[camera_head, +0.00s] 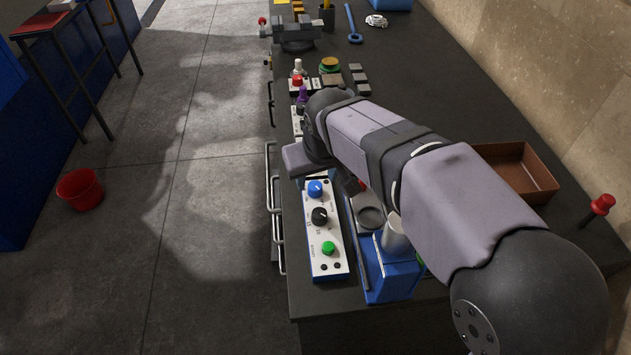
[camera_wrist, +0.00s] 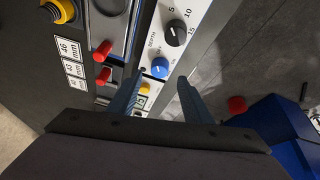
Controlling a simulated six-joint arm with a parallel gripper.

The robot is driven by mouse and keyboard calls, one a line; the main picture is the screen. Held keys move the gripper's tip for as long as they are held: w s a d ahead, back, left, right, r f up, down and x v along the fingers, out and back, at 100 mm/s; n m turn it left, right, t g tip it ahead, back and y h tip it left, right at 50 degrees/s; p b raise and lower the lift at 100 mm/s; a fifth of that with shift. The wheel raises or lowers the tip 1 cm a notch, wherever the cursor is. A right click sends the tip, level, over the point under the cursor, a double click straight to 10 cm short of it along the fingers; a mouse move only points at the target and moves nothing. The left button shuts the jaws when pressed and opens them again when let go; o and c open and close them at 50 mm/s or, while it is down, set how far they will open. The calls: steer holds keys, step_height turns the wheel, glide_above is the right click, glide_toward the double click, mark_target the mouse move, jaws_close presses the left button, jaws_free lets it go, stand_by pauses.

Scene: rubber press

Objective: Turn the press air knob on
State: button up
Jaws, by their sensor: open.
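A white control panel (camera_head: 325,263) lies along the bench's left edge, with a blue knob (camera_head: 315,188), a black knob (camera_head: 319,216) and a green knob (camera_head: 328,248). I cannot read which one is labelled press air. The blue knob shows in the wrist view (camera_wrist: 160,67), beside the black knob (camera_wrist: 176,33) with its depth scale. My gripper (camera_wrist: 160,77) is open and empty, its two fingertips on either side of the blue knob in that picture. Whether they touch it I cannot tell. In the head view my arm hides the fingers.
A blue press-like device (camera_head: 391,275) stands right of the panel. A brown tray (camera_head: 530,172) and a red-topped handle (camera_head: 602,205) lie farther right. Red-capped parts (camera_wrist: 103,50) and a small yellow knob (camera_wrist: 145,89) sit near the fingers. A red bucket (camera_head: 80,188) stands on the floor.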

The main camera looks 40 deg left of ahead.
mark_target(315, 186)
steer(key=shift+p+x, duration=0.4)
steer(key=shift+x, duration=2)
steer(key=c, duration=1.1)
steer(key=shift+o, duration=0.3)
